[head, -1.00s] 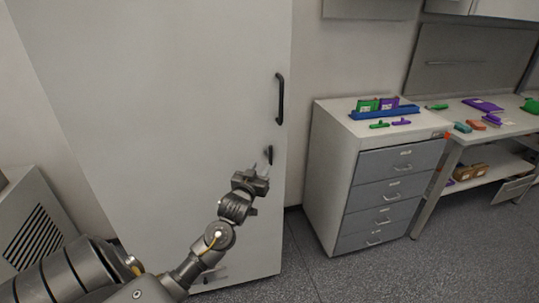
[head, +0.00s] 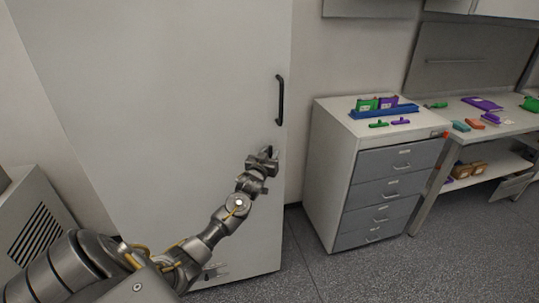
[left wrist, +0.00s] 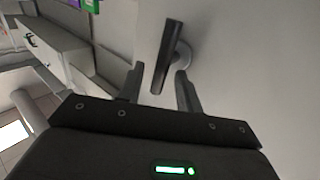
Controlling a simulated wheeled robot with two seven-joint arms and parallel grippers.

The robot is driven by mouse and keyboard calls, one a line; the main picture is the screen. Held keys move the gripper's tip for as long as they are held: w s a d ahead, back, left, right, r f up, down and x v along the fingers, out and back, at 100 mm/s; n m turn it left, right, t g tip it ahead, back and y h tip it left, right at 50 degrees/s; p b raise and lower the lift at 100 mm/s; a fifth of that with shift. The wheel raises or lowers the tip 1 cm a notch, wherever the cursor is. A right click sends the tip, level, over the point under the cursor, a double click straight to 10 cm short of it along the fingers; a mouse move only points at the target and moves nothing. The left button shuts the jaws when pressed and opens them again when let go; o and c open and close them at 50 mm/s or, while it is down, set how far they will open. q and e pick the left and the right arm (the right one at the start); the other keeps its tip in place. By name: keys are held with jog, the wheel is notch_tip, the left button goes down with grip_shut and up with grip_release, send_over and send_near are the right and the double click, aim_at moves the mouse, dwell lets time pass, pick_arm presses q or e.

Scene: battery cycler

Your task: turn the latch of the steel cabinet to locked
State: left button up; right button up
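The steel cabinet (head: 180,110) is a tall, light grey cabinet with its door shut. A black bar handle (head: 280,100) is on its right edge. Below that handle, the small dark latch (left wrist: 168,55) shows in the left wrist view as a short bar on a round base, slightly tilted. In the head view my gripper mostly hides it. My left gripper (head: 268,156) is at the door by the latch. In the left wrist view the left gripper (left wrist: 157,82) is open, with the lower end of the latch between its fingertips and a gap visible on both sides. My right gripper is not in view.
A drawer cabinet (head: 335,175) stands to the right, with a blue rack (head: 385,112) and green and purple pieces on top. A workbench (head: 500,125) with small items is farther right. A vented grey box (head: 35,215) stands at left. The floor (head: 330,270) in front is clear.

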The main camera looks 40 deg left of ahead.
pick_arm(q)
grip_shut()
jog(key=shift+f, duration=0.1)
